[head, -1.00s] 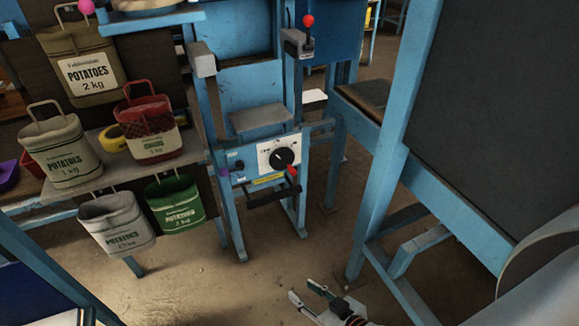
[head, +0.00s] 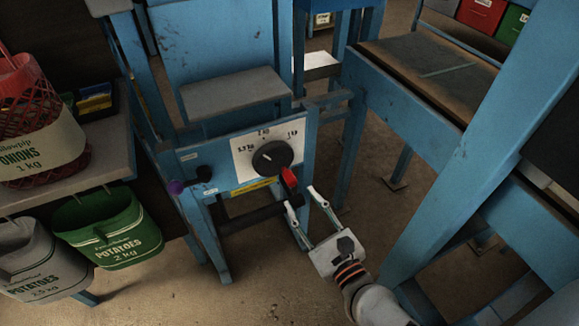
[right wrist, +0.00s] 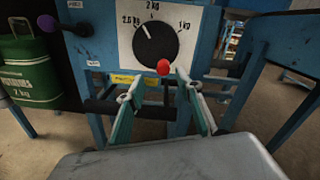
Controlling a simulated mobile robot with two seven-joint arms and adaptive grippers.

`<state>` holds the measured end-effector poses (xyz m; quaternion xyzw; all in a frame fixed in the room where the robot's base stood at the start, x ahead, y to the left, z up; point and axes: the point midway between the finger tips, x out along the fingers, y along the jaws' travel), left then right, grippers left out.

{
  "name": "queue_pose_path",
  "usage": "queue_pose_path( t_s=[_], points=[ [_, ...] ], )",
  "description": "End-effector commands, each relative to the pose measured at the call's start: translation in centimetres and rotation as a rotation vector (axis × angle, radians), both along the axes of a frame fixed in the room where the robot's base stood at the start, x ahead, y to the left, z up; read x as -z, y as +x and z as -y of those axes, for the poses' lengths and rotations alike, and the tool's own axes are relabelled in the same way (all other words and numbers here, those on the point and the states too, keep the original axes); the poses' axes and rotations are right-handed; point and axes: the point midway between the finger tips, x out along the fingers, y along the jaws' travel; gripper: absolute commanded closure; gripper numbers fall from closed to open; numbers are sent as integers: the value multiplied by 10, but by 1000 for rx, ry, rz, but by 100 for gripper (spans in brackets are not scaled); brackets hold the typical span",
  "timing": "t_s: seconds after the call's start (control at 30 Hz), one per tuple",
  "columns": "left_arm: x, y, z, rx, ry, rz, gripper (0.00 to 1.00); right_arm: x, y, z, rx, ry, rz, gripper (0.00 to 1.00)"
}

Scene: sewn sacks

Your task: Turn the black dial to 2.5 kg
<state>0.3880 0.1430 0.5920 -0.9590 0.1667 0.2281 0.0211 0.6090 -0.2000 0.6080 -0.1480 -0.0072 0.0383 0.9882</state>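The black dial (head: 272,158) sits on a white plate (head: 240,150) on the front of the blue machine. In the right wrist view the dial (right wrist: 156,44) has a white pointer line slanting up and left, between the 2.5 kg and 2 kg marks, nearer 2.5 kg. My right gripper (head: 305,195) is open and empty, below and right of the dial and apart from it. Its fingers (right wrist: 158,85) point toward the machine in the wrist view. A red knob (head: 289,178) is just below right of the dial, near the fingertips. My left gripper is not in view.
Green (head: 110,232) and grey (head: 35,262) potato sacks hang at left. A blue frame post (head: 470,160) stands at right.

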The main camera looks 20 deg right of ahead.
Motion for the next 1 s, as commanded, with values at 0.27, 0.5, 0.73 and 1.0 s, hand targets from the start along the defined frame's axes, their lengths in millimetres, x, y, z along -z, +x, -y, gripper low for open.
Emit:
queue_pose_path(
  t_s=[0.27, 0.5, 0.73, 1.0],
  points=[
    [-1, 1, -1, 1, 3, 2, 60, 1, 21, 2, 16, 92, -5, 64],
    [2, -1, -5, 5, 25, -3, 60, 0, 59, -1, 16, 89, -4, 64],
    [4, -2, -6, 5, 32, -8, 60, 3, 80, -2, 15, 86, -8, 64],
    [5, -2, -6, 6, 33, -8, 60, 5, 83, -2, 15, 84, -11, 64]
  ],
)
